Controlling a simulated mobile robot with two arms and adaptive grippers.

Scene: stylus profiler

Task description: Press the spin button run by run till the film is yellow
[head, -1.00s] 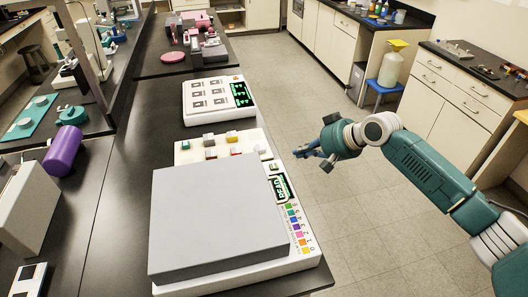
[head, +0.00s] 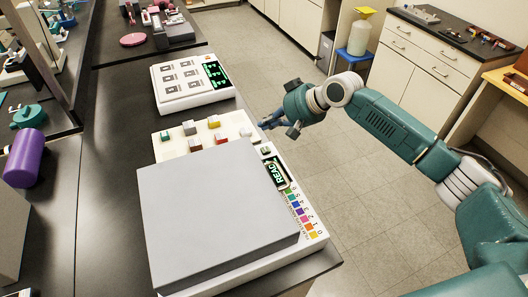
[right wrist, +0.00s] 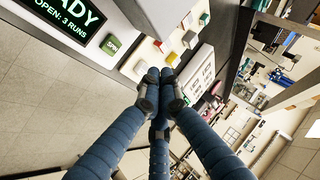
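The spin device has a large grey lid (head: 215,215) over a white body. Its green-lit display (head: 277,174) reads READY, and in the right wrist view the display (right wrist: 68,25) also shows "OPEN: 3 RUNS". The green spin button (right wrist: 111,44), marked SPIN, is beside the display; it looks small in the head view (head: 266,150). My right gripper (head: 268,122) hangs just off the device's right edge, apart from the button. In the right wrist view its fingers (right wrist: 160,76) come together at the tips with nothing between them. I cannot make out the film. My left gripper is out of view.
A coloured number scale (head: 302,212) runs along the device's right edge. A white panel (head: 170,145) with several coloured blocks lies behind the lid. A white box with a green display (head: 190,84) stands farther back. A purple cylinder (head: 24,158) lies left.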

